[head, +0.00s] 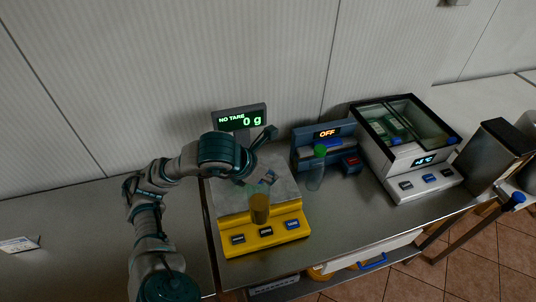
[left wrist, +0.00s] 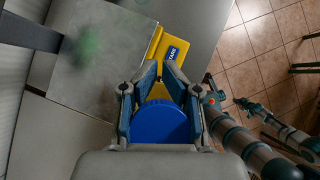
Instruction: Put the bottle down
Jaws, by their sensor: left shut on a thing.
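My left gripper (head: 266,183) is shut on an amber bottle (head: 259,210) with a blue cap, over the yellow scale (head: 263,238) with a grey plate. The bottle looks upright. I cannot tell whether its base touches the scale; the display (head: 240,120) reads NO TARE, 0 g. In the left wrist view the blue cap (left wrist: 160,122) sits between my left gripper's fingers (left wrist: 160,82).
A clear green-capped bottle (head: 317,170) stands right of the scale, before a blue device (head: 307,147) reading OFF. A glass-topped cooler (head: 398,158) stands farther right, beside a dark metal box (head: 493,155). The counter to the left (head: 75,235) is mostly bare.

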